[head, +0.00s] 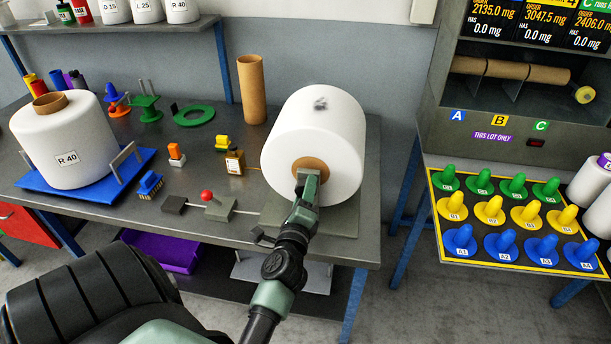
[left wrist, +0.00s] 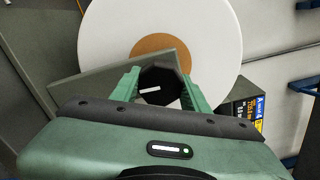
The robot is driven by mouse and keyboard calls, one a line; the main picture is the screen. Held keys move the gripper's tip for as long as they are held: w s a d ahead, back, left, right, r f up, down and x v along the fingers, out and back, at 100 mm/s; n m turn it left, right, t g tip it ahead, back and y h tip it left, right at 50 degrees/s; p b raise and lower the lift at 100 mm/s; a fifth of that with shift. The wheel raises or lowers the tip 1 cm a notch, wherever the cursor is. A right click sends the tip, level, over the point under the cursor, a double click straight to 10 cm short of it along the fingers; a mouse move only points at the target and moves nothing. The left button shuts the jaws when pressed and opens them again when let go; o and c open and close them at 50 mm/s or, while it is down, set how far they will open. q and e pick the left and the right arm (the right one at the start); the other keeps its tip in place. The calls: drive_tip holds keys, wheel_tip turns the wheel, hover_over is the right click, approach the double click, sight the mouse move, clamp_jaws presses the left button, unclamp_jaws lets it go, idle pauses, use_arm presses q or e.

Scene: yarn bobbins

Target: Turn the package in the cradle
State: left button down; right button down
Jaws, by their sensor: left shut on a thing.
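The white package (head: 330,125) lies on its side in the grey cradle (head: 345,222) at the right end of the table. Its brown core end faces me, and a dark grey smudge shows high on its white side. My right gripper is not in view.
Another white package (head: 60,145) labelled R40 stands on a blue base at left. A brown tube (head: 251,90) stands behind. Small tools and a red-knobbed block (head: 219,208) lie between. A peg board (head: 500,225) with green, yellow and blue pegs is at right.

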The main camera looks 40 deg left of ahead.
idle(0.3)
use_arm(q)
drive_tip(key=c, duration=0.7)
unclamp_jaws()
drive_tip(key=r+p, duration=0.1)
drive_tip(key=r, duration=0.2)
drive_tip(key=r+p, duration=0.1)
drive_tip(key=r, duration=0.3)
drive_tip(key=a+r+p, duration=0.1)
drive_tip(key=r, duration=0.3)
drive_tip(key=shift+w+r+p, duration=0.2)
drive_tip(key=shift+w+p, duration=0.2)
drive_tip(key=r, duration=0.3)
drive_tip(key=s+r, duration=0.1)
drive_tip(key=shift+d+r, duration=0.25)
drive_tip(key=shift+d, duration=0.15)
drive_tip(key=r, duration=0.4)
drive_tip(key=shift+w+d, duration=0.1)
drive_tip(key=shift+d, duration=0.1)
